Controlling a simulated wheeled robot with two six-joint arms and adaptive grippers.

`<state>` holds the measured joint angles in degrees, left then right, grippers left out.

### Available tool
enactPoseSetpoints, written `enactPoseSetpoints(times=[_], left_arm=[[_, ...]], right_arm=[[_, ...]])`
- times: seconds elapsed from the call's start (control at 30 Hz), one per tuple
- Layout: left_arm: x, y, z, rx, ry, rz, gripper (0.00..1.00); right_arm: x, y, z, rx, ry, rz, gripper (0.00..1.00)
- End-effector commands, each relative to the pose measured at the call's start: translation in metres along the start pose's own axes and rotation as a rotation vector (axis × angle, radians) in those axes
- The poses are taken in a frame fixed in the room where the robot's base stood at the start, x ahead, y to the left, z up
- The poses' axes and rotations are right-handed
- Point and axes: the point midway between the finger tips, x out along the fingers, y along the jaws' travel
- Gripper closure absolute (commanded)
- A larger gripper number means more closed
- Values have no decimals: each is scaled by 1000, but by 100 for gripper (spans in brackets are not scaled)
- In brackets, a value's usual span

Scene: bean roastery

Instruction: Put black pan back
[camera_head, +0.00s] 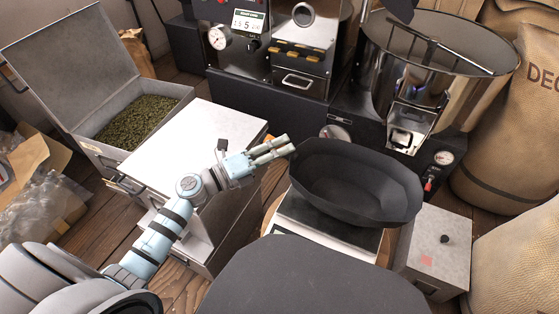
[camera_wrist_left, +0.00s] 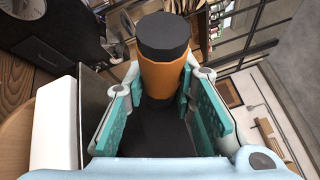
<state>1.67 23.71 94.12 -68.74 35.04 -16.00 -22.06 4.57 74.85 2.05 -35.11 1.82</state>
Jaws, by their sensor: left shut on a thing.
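The black pan (camera_head: 355,182) is a deep, faceted dark bowl in the head view. It is over the white scale (camera_head: 330,237); I cannot tell whether it rests on it or is just above. My left gripper (camera_head: 286,147) is at the pan's left end, its fingers shut on it. In the left wrist view, a black part (camera_wrist_left: 160,130) and an orange cylinder with a black end show between the fingers of the left gripper (camera_wrist_left: 165,105). The exact contact is hard to see. My right gripper is not in view.
A roaster (camera_head: 290,75) with gauges and a steel cooling drum (camera_head: 440,55) stand behind the pan. A grey box (camera_head: 440,245) is right of the scale. An open case (camera_head: 120,95) of green beans is at the left. Burlap sacks (camera_head: 515,130) stand at the right.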

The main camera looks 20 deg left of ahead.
Motion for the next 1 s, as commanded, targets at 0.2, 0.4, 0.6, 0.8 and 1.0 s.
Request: enactPoseSetpoints(times=[0.2, 0.4, 0.6, 0.8, 1.0], left_arm=[[0, 10, -4, 0, -1, -2, 100], [-1, 10, -4, 1, 0, 0, 66], [-1, 10, -4, 1, 0, 0, 56], [-2, 10, -4, 1, 0, 1, 56], [-31, 11, -4, 1, 2, 5, 56]], right_arm=[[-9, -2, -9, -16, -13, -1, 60], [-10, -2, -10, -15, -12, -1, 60], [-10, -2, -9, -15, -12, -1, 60], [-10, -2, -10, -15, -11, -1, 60], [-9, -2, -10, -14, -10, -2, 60]])
